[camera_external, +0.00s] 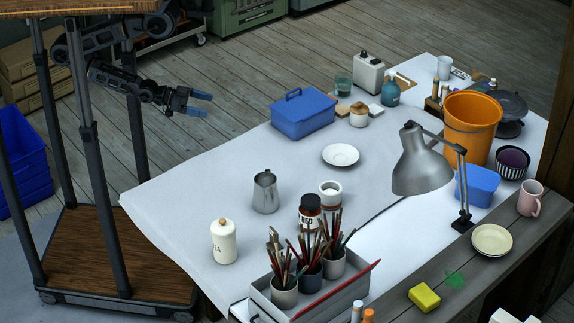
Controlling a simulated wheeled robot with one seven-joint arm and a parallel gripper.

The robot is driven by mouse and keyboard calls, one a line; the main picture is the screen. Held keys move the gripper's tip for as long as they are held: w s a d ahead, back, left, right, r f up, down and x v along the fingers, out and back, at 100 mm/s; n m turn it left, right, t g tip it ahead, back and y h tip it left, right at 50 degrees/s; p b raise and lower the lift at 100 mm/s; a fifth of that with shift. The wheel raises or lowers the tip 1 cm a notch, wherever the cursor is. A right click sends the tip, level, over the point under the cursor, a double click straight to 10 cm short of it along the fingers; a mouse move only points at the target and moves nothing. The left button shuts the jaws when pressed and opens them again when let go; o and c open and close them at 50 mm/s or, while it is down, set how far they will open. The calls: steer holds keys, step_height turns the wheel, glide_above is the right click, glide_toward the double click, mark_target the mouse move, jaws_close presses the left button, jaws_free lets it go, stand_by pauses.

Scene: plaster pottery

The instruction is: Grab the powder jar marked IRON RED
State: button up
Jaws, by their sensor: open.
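The powder jar with the dark lid (310,203) stands upright on the table's near part, behind the brush pots. Its label shows "RED"; brushes hide its lower part and the rest of the label. My gripper (204,104) has blue fingertips, is open and empty, and is beyond the table's far left edge, well apart from the jar.
Brush pots in a grey tray (350,294) crowd the jar's near side. A metal pitcher (265,192) stands to its left. A desk lamp (422,165) leans at the right. A blue toolbox (303,114) and white saucer (340,155) lie farther back. The left tabletop (190,185) is clear.

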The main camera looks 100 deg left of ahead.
steer(key=w+d+f+m+t+h, duration=0.1)
steer(key=w+d+m+t+h, duration=0.3)
steer(key=w+d+m, duration=0.6)
steer(key=n+g+h+b, duration=0.4)
steer(key=n+g+h, duration=1.1)
steer(key=n, duration=1.6)
glide_toward(312, 208)
steer(key=shift+d+r+g+y, duration=0.2)
steer(key=shift+d+g+y, duration=0.25)
steer(key=shift+y, duration=0.25)
steer(key=shift+w+d+r, duration=0.1)
steer(key=shift+w+d, duration=0.2)
steer(key=shift+d, duration=0.95)
steer(key=shift+w+d, duration=0.35)
steer(key=shift+d, duration=0.95)
steer(key=shift+w+d+r, duration=0.1)
steer(key=shift+w+d, duration=0.2)
steer(key=shift+d, duration=0.95)
steer(key=shift+c, duration=0.2)
steer(key=c, duration=1.3)
